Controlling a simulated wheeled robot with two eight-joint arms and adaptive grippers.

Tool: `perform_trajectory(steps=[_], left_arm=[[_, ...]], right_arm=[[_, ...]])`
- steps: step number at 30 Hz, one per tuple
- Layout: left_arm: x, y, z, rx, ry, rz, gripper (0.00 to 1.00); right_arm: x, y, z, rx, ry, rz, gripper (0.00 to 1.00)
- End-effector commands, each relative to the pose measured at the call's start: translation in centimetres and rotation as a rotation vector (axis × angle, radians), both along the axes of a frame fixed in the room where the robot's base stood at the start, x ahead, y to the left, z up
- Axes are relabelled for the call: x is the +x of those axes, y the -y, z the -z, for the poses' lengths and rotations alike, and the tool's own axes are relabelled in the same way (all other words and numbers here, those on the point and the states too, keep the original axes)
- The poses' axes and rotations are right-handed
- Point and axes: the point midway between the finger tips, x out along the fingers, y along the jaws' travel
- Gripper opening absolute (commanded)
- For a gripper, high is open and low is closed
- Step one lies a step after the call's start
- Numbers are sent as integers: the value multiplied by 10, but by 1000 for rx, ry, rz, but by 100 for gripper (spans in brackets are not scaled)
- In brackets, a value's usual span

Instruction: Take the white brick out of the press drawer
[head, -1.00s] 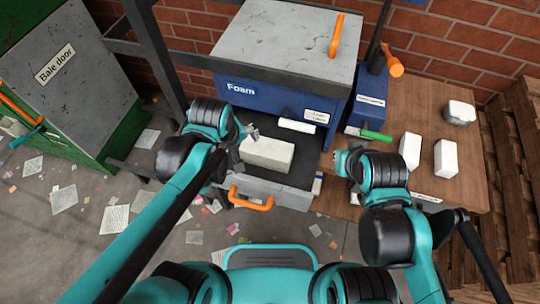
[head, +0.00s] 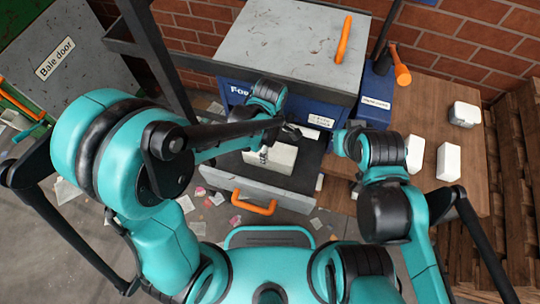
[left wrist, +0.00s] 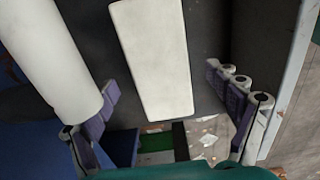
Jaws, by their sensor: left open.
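The white brick (head: 284,157) lies in the open press drawer (head: 225,182), which has an orange handle (head: 254,204) on its front. In the left wrist view the brick (left wrist: 150,40) lies on the dark drawer floor. My left gripper (head: 264,152) is over the drawer, close to the brick, and my arm hides part of it. In the left wrist view the left gripper (left wrist: 161,82) is open, its fingers spread to either side of the brick's near end with gaps visible. My right gripper (head: 340,143) hangs right of the drawer; its fingers are too small to read.
The blue foam press (head: 345,110) stands behind the drawer. Its white cylindrical handle (left wrist: 50,55) is close to my left finger. On the wooden table (head: 410,110) stand two more white bricks (head: 415,153) and a pale container (head: 464,113). An orange-tipped lever (head: 401,73) rises nearby.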

Motion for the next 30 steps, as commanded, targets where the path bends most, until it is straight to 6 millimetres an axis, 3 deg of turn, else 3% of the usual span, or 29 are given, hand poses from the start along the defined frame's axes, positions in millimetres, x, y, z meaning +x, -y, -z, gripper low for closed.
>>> perform_trajectory(steps=[3,11,20,30], left_arm=[[0,0,21,0,0,0,89],[0,0,21,0,1,1,86],[0,0,22,0,1,1,7],[0,0,18,0,1,1,4]], right_arm=[[0,0,10,0,0,0,0],[0,0,9,0,0,0,0],[0,0,9,0,0,0,0],[0,0,7,0,0,0,0]])
